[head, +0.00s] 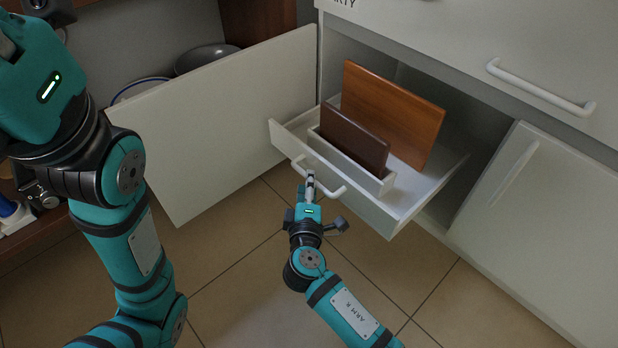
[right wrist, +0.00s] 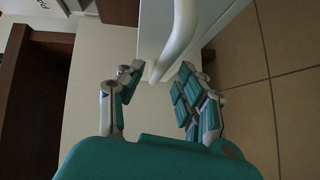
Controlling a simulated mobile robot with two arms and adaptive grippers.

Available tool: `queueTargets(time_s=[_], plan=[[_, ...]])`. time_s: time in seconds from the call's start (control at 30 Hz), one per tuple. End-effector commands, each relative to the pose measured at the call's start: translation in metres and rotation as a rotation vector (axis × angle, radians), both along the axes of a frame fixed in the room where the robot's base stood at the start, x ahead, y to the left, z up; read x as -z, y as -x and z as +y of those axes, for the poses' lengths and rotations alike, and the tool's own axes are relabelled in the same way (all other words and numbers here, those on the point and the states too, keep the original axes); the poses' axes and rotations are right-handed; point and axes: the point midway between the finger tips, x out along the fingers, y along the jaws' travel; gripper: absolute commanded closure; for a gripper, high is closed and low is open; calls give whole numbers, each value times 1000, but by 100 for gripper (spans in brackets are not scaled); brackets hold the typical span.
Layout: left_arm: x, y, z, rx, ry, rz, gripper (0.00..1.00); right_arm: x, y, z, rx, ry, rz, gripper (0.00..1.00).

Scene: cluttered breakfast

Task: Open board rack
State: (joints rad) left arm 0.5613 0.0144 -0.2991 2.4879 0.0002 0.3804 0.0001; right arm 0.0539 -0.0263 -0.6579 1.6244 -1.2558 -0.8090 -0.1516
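The board rack (head: 408,208) is a white pull-out drawer standing out from the lower cabinet. A dark brown board (head: 353,140) sits behind its inner divider, and a larger orange-brown board (head: 392,112) leans behind that. Its white bar handle (head: 325,180) is on the front and also shows in the right wrist view (right wrist: 184,30). My right gripper (head: 310,180) is at the handle's left part. In the right wrist view its fingers (right wrist: 158,75) are apart, with the handle between them; contact is unclear. My left gripper (head: 50,75) is raised at the upper left, its fingertips not clear.
A cream door panel (head: 225,120) stands open left of the rack. A closed cabinet door (head: 550,220) is on the right, and a drawer with a white handle (head: 540,88) is above. A grey bowl (head: 205,58) is behind the open panel. The tiled floor in front is clear.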

Motion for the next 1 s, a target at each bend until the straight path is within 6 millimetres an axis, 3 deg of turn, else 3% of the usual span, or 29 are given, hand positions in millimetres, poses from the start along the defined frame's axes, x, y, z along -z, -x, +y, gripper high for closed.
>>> queueTargets(time_s=[0.2,0.4,0.6,1.0], plan=[[0,-1,0,1,0,2,60,-6,49,5,0,-1,3,64],[0,-1,0,1,0,2,60,-10,79,9,1,0,1,64],[0,-1,0,1,0,2,60,-13,90,10,1,0,-1,64],[0,-1,0,1,0,3,60,-13,90,10,1,0,-1,64]])
